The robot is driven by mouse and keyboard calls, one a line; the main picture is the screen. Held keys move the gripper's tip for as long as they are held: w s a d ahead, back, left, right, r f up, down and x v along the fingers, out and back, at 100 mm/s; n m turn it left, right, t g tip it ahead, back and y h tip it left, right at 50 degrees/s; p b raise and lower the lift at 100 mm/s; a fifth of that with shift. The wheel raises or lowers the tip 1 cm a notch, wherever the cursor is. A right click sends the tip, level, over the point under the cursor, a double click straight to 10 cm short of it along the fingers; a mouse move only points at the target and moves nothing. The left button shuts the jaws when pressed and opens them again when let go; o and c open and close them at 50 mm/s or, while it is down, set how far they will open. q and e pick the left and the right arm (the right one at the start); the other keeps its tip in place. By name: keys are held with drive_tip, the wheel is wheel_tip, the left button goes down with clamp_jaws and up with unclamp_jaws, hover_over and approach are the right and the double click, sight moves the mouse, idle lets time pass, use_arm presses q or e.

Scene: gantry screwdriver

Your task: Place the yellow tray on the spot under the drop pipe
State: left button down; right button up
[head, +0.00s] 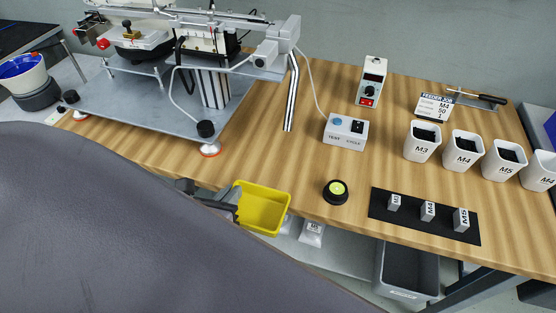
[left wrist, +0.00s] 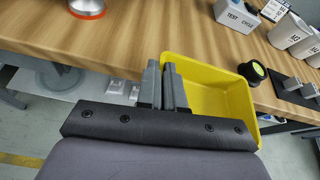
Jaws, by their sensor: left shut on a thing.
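The yellow tray (head: 263,208) is near the front edge of the wooden table in the head view, and it also shows in the left wrist view (left wrist: 222,104). My left gripper (head: 236,207) is shut on the tray's left wall; its two dark fingers (left wrist: 163,88) show there in the left wrist view. The tray looks empty and upright, overlapping the table's front edge. The drop pipe (head: 291,92) is the silver tube hanging from the gantry machine, further back. The spot under it is bare wood. My right gripper is not in view.
A control box (head: 346,131) marked TEST CYCLE stands right of the pipe. A round black button with a yellow-green top (head: 336,191) sits right of the tray. A black mat (head: 408,223) with small blocks and several white cups (head: 463,150) lie further right. The machine's plate (head: 150,107) is at left.

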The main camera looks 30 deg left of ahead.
use_arm(q)
hover_over(263, 153)
drive_tip(key=s, duration=0.3)
drive_tip(key=shift+s+d+p, duration=0.2)
drive_tip(key=shift+d+p, duration=0.1)
drive_tip(key=shift+p, duration=0.1)
drive_tip(key=w, duration=0.3)
drive_tip(key=shift+w+a, duration=0.3)
drive_tip(key=shift+a, duration=0.05)
drive_tip(key=shift+f, duration=0.65)
drive_tip(key=shift+f+b, duration=0.2)
drive_tip(key=shift+b, duration=0.1)
drive_tip(key=c, duration=1.3)
unclamp_jaws()
